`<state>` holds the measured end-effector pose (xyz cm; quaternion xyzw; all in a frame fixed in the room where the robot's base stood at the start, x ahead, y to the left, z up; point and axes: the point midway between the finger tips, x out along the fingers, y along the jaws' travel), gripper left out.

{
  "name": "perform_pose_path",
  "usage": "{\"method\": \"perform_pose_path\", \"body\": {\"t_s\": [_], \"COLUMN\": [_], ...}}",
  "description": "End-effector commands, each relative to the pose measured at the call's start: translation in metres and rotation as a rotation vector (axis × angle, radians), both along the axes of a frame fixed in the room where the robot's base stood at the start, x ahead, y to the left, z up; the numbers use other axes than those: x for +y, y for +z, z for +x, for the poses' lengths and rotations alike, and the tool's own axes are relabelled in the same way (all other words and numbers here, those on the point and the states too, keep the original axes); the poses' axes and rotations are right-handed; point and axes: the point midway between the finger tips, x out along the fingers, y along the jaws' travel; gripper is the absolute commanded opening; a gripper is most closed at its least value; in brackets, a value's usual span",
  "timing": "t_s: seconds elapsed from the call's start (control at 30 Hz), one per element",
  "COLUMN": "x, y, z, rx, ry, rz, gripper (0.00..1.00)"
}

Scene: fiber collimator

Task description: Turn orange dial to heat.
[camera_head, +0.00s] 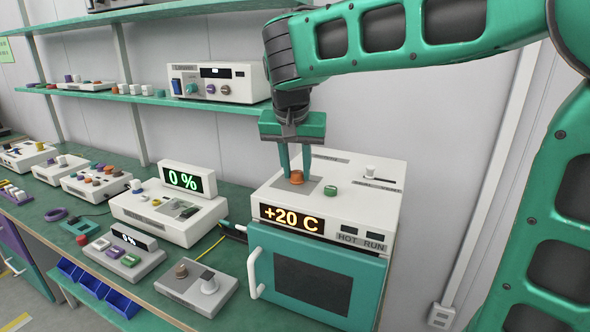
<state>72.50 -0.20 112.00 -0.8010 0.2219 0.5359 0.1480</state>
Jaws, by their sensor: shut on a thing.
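The orange dial (297,177) sits on a grey plate on top of a white and teal oven-like unit (258,190). My gripper (296,170) points straight down from above, with its two teal fingers on either side of the dial, shut on it. The unit's front display (291,219) reads "+20 C" in orange. The dial's pointer mark is too small to make out.
A green knob (330,190) and a white knob (370,171) stand on the same top, right of the dial. A shelf (150,99) with an instrument (215,82) hangs behind my gripper.

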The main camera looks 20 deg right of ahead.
Motion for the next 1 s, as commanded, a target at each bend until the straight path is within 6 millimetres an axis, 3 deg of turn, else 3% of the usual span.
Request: {"method": "perform_pose_path", "body": {"t_s": [0.1, 0.13, 0.2, 0.57, 0.67, 1.0], "x": [0.001, 0.001, 0.001, 0.002, 0.004, 0.017], "y": [0.002, 0.002, 0.001, 0.005, 0.014, 0.073], "z": [0.001, 0.001, 0.001, -0.001, -0.004, -0.023], "rx": [-0.005, -0.005, -0.004, -0.003, -0.004, -0.005], "ry": [0.002, 0.002, 0.002, 0.002, 0.002, 0.003], "rz": [0.001, 0.001, 0.001, 0.001, 0.001, 0.002], "gripper": [0.04, 0.34, 0.44, 0.44, 0.44, 0.44]}}
